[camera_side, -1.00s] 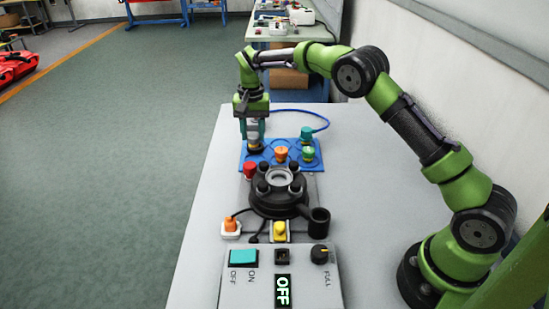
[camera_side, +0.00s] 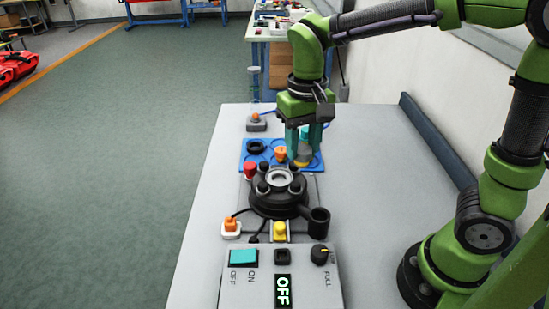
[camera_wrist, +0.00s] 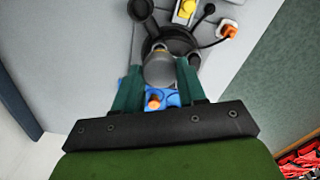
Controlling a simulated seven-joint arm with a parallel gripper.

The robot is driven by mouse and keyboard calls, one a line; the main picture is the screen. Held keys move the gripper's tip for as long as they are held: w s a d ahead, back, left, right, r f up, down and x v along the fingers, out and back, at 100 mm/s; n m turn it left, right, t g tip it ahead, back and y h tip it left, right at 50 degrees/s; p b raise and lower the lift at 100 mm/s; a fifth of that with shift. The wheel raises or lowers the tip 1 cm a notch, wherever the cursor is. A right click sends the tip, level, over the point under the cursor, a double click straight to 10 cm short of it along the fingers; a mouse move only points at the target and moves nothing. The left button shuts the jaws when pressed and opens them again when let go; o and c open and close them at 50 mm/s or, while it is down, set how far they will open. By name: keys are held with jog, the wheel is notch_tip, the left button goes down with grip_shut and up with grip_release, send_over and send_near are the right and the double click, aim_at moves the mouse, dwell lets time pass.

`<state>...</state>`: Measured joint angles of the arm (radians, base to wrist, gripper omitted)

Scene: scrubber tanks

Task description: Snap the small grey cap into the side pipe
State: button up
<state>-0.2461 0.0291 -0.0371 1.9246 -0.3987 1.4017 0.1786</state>
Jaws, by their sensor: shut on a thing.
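My gripper (camera_side: 304,148) is over the right part of the blue tray in the side view. It is shut on the small grey cap (camera_wrist: 159,71), a rounded grey piece between the teal fingers in the wrist view. In the side view the fingers and arm partly hide the cap's surroundings. The side pipe (camera_side: 319,216) is a short black upright tube with an open top, at the front right of the black round tank (camera_side: 262,206). It also shows at the top of the wrist view (camera_wrist: 140,9). The cap is behind the pipe and apart from it.
The blue tray (camera_side: 245,164) holds a black ring (camera_side: 256,147) and an orange-topped part (camera_side: 280,153). The control box (camera_side: 233,287) reads OFF.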

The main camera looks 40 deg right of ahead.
jog(key=shift+n, duration=0.6)
jog(key=shift+s+d+f, duration=0.15)
jog(key=shift+s+f, duration=0.8)
jog(key=shift+f, duration=0.7)
jog(key=shift+s+d+f, duration=0.2)
jog(key=shift+s+f, duration=0.7)
jog(key=shift+f, duration=0.7)
jog(key=shift+s+d+f, duration=0.15)
jog(key=shift+s+f, duration=0.8)
jog(key=shift+f, duration=0.7)
jog(key=shift+f, duration=1.9)
jog(key=shift+f, duration=0.1)
grip_shut()
jog(key=o, duration=1.2)
grip_release()
jog(key=shift+o, duration=0.6)
jog(key=o, duration=0.5)
